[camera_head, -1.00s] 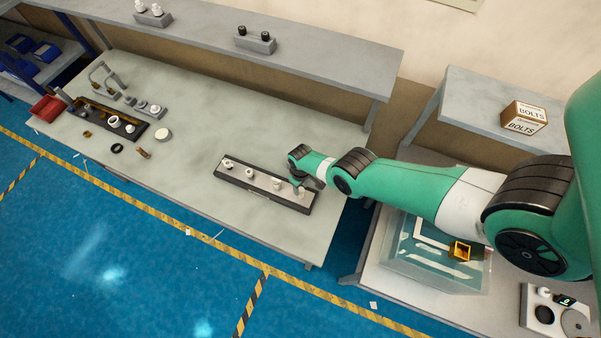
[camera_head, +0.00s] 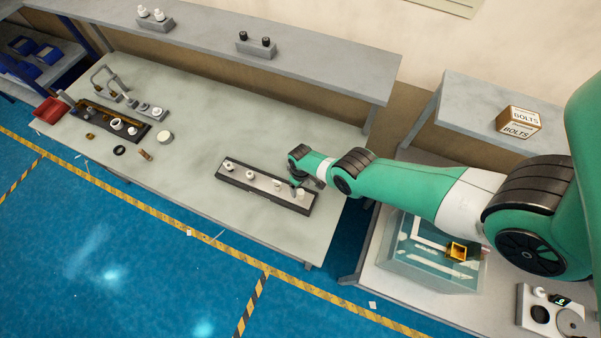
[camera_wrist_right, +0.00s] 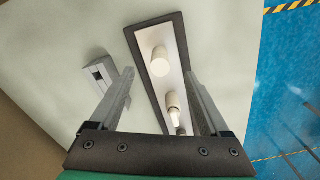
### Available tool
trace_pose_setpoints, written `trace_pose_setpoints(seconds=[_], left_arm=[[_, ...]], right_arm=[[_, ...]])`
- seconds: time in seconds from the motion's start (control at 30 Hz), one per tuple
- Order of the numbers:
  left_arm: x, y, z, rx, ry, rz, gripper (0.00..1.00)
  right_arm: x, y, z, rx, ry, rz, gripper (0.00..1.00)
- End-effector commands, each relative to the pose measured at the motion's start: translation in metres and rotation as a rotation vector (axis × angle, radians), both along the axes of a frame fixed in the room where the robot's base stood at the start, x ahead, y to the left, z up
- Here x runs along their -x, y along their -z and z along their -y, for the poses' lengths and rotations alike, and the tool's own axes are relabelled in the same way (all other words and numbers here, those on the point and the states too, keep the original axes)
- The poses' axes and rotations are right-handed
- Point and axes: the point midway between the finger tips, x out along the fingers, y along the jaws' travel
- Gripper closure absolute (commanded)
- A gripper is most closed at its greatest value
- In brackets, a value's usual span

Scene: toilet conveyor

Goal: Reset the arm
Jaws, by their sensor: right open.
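My right arm reaches in from the right in the head view. Its gripper (camera_head: 297,183) is just above the right end of the long dark tray (camera_head: 235,180). The right wrist view shows the gripper's two grey fingers (camera_wrist_right: 158,88) spread apart, with nothing held between them. Beyond and below them, white cylindrical parts stand on the tray's pale strip. One white part (camera_wrist_right: 160,62) is farther out, and another (camera_wrist_right: 173,103) shows nearer, between the fingers. In the head view a white part (camera_head: 300,194) stands at the tray's right end. My left gripper is not seen.
A dark tray of fittings (camera_head: 133,132) and a red bin (camera_head: 50,110) are at the table's left. The middle of the table (camera_head: 220,130) is clear. A raised shelf (camera_head: 330,70) runs behind. At right are a clear tank (camera_head: 420,262) and a bolts box (camera_head: 518,121).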

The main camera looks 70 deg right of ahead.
Motion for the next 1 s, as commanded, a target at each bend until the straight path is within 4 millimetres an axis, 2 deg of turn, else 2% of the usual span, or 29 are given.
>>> trace_pose_setpoints(seconds=[0.1, 0.23, 0.87, 0.97, 1.0], left_arm=[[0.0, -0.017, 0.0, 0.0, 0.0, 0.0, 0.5], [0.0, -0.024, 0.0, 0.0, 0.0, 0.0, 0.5], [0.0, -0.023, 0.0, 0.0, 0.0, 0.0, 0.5], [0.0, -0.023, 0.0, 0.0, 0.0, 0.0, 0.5], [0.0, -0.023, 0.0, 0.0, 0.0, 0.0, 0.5]], right_arm=[[0.0, -0.017, 0.0, 0.0, 0.0, 0.0, 0.2], [-0.001, -0.026, 0.001, -0.001, 0.0, -0.002, 0.2], [-0.002, -0.025, -0.002, -0.001, -0.008, -0.003, 0.2], [-0.02, -0.029, -0.021, 0.004, -0.071, 0.008, 0.2], [-0.038, -0.037, -0.026, 0.018, -0.102, 0.037, 0.2]])
